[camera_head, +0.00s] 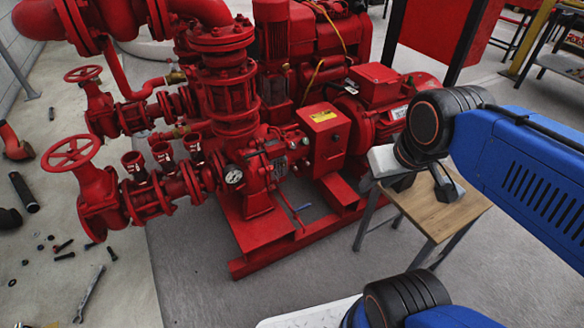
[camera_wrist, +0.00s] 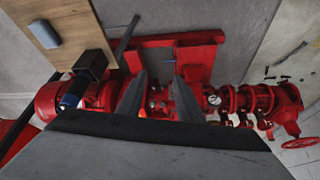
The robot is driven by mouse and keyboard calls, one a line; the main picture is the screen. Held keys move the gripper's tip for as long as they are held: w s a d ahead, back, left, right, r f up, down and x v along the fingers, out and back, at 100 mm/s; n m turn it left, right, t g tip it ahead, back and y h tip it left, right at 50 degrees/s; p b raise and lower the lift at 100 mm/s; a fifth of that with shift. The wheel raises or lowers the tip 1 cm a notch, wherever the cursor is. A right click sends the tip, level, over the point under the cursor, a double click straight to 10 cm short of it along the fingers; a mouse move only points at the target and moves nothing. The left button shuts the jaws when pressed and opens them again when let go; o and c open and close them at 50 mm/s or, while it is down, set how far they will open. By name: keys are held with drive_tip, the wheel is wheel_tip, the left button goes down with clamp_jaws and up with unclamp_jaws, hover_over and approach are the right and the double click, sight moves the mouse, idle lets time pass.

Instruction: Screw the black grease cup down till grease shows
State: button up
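The red pump set (camera_head: 245,120) fills the middle of the head view. Its red bearing housing (camera_head: 283,165) sits between the pump casing and the red box with a yellow label (camera_head: 323,115). I cannot make out the black grease cup for certain in either view, nor any grease. My gripper (camera_head: 422,185) hangs above the small wooden table, right of the pump. In the wrist view my gripper (camera_wrist: 160,72) is open, its two dark fingers apart with nothing between them. Beyond them the pump set (camera_wrist: 190,60) shows at a distance.
The wooden table (camera_head: 440,222) also shows in the wrist view (camera_wrist: 22,12), with a grey block (camera_wrist: 43,33) on it. A red handwheel (camera_head: 70,152) stands at left. A wrench (camera_head: 88,295) and several loose parts lie on the left floor. The front floor is clear.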

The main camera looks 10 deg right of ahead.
drive_tip(key=shift+o, duration=1.4)
drive_tip(key=w+d+r+n+t+h, duration=0.15)
drive_tip(key=w+d+n, duration=0.4)
drive_tip(key=w, duration=0.95)
drive_tip(key=w+d+n+t+h, duration=0.2)
drive_tip(key=w+d+n+t, duration=0.3)
drive_tip(key=w, duration=0.9)
drive_tip(key=n+g+y, duration=0.4)
drive_tip(key=n+y, duration=0.5)
drive_tip(key=n, duration=0.6)
hover_over(293, 145)
drive_tip(key=s+d, duration=0.7)
drive_tip(key=s, duration=0.3)
wheel_tip(293, 145, down, 18)
drive_tip(key=shift+h, duration=0.25)
drive_tip(key=x, duration=1.7)
drive_tip(key=shift+s, duration=0.1)
